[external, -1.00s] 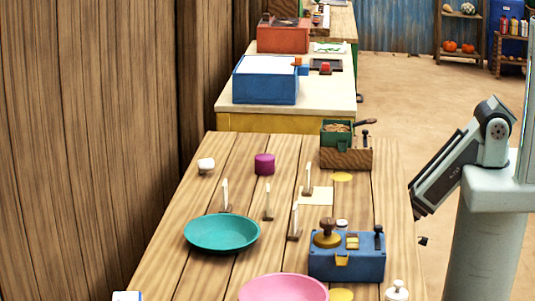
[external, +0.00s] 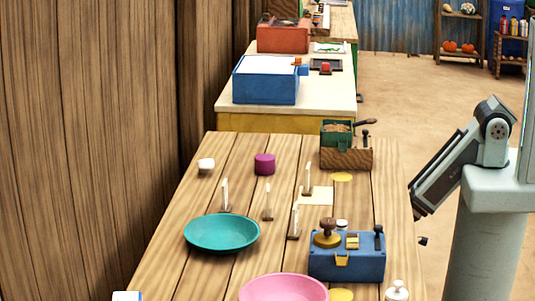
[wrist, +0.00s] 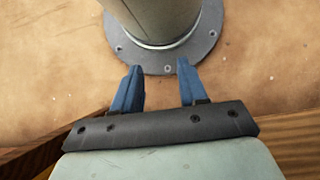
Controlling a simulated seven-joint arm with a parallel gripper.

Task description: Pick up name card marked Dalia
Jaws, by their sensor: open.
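Several thin white cards stand upright in small brown bases on the wooden table (external: 190,265), all seen nearly edge-on: one card (external: 225,196) behind the teal plate, a smaller one (external: 268,202) to its right, one (external: 308,178) by a pale sheet, and one (external: 295,220) nearer the front. No writing on them is legible, so I cannot tell which is marked Dalia. My gripper (wrist: 158,90) shows in the wrist view with its blue fingers apart and nothing between them. It hangs over bare ground by my base, away from the cards.
A teal plate (external: 222,234) and pink plate (external: 284,289) lie near the cards. A blue box (external: 346,262) with weights stands front right, a wooden block with a green box (external: 345,157) at the far right. A purple cylinder (external: 265,164) stands behind. The table's left side is mostly clear.

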